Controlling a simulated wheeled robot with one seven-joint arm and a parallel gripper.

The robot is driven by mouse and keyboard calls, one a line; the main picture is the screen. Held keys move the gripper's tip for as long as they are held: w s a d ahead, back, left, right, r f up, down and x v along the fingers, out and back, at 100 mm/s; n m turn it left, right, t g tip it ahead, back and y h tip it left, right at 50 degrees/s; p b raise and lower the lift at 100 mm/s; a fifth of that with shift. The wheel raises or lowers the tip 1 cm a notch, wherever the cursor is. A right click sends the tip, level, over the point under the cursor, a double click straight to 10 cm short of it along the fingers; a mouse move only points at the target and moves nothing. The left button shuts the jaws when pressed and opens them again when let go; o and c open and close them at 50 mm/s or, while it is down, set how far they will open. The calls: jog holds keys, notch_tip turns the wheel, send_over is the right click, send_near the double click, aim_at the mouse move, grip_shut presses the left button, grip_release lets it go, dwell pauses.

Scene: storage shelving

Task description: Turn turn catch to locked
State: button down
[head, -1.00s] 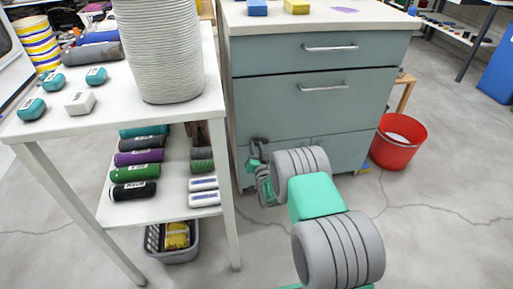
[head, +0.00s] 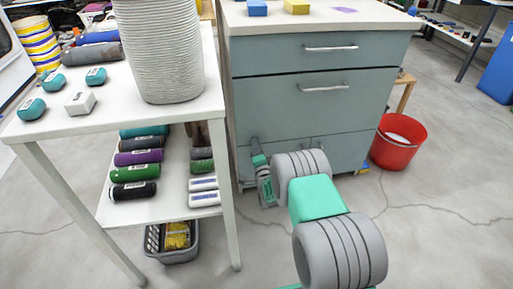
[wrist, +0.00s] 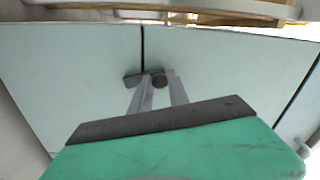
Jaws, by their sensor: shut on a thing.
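The turn catch (wrist: 132,80) is a small dark bar with a round pivot at the seam between two pale grey-green cabinet doors in the wrist view. The bar lies nearly level in that picture and reaches across the seam. My gripper (wrist: 159,86) is shut on the catch, with a grey finger on each side of its round part. In the head view my gripper (head: 255,147) is at the lower left of the grey-green cabinet (head: 300,65). The catch itself cannot be made out there, being hidden or too small.
A white table (head: 95,120) with a ribbed pot (head: 158,50) and small boxes stands close to my gripper's left; rolls lie on its lower shelf. A red bucket (head: 398,145) stands right of the cabinet. The floor in front of the cabinet is open.

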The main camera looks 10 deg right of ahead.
jog(key=shift+m, duration=1.6)
jog(key=c, duration=1.3)
grip_release()
jog(key=shift+o, duration=0.2)
jog(key=shift+s, duration=0.1)
jog(key=s+p, duration=0.3)
jog(key=s, duration=0.4)
jog(key=shift+s, duration=0.3)
